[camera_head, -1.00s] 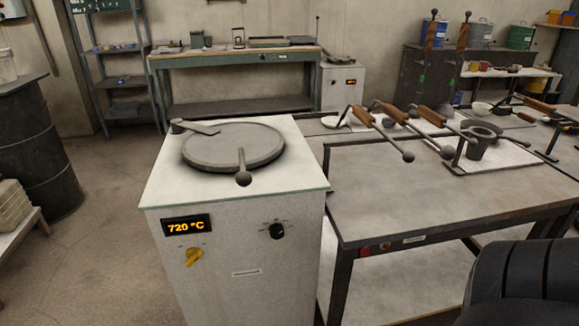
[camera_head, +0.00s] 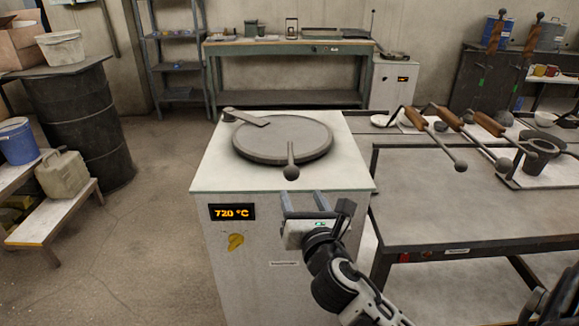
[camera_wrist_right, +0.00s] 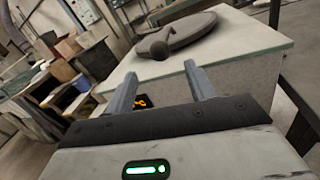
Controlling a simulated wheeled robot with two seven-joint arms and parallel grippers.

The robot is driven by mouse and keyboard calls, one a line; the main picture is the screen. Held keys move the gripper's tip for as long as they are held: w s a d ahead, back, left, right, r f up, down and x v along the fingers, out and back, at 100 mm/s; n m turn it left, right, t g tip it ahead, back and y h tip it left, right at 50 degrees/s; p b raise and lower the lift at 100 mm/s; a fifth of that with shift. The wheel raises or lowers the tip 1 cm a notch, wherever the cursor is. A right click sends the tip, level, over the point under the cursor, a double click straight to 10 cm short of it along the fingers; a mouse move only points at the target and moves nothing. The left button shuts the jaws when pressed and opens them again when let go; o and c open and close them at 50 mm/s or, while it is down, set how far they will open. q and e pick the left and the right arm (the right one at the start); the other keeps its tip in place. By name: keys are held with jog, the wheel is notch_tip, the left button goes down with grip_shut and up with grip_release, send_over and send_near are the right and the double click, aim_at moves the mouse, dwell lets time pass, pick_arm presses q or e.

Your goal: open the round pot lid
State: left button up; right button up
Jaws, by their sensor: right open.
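The round pot lid (camera_head: 270,140) is a flat grey disc lying on the white top of the furnace (camera_head: 215,175). Its handle (camera_head: 291,160) ends in a dark ball knob that points toward me, and a hinge arm (camera_head: 246,117) reaches it from the back left. My right gripper (camera_head: 302,198) is open and empty, in front of the furnace's front edge, below and a little right of the knob. In the right wrist view, the lid (camera_wrist_right: 188,35) and its knob (camera_wrist_right: 160,50) lie ahead, beyond the open fingers (camera_wrist_right: 163,88). My left gripper is not in view.
A dark metal table (camera_head: 480,210) with several wooden-handled ladles (camera_head: 440,135) stands right of the furnace. A black drum (camera_head: 80,130) and a bench with a canister (camera_head: 62,174) are at the left. The floor left of the furnace is clear.

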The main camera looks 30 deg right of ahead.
aim_at(292, 175)
jog(key=x, duration=1.2)
jog(key=shift+w+f, duration=0.1)
